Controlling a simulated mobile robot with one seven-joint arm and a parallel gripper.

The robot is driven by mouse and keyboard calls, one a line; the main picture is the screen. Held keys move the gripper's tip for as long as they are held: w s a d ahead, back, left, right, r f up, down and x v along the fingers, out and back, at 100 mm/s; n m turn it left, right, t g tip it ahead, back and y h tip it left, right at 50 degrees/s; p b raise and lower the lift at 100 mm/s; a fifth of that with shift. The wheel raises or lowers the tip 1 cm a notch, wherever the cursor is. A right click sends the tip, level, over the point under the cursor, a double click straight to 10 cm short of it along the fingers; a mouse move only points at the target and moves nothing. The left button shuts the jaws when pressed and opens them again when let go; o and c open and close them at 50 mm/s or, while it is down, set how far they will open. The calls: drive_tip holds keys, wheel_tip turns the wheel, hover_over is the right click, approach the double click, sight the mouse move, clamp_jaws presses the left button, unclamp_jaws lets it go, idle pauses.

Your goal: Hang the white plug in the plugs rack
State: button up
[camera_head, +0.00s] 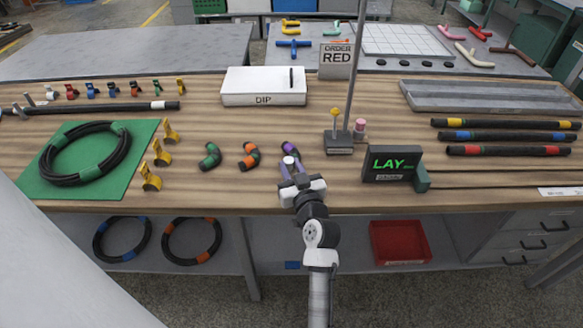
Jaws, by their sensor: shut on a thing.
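My gripper (290,171) is in front of the table's middle, over its near edge. It is shut on a small pale piece (288,160) that looks like the white plug. The fingers hide most of this piece. A purple-banded elbow hose (290,148) shows just behind the fingertips; whether they touch it I cannot tell. No rack is clearly marked for plugs. A small dark stand (338,148) to the right of my gripper has a yellow round-topped piece (335,113) and a pink piece (360,125) at it.
Green-banded (210,156) and orange-banded (249,157) elbows lie to the left. A LAY display (391,164) stands close on the right. A thin pole (355,60) rises behind. A white DIP box (264,87) stands at the back. Banded hoses (505,137) lie far right.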

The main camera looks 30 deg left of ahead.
drive_tip(key=shift+f, duration=0.15)
drive_tip(key=o, duration=1)
drive_tip(key=shift+s+d, duration=0.15)
drive_tip(key=shift+d, duration=0.05)
drive_tip(key=b+v, duration=0.4)
drive_tip(key=v, duration=0.7)
drive_tip(key=shift+s+d, duration=0.15)
drive_tip(key=shift+s, duration=0.1)
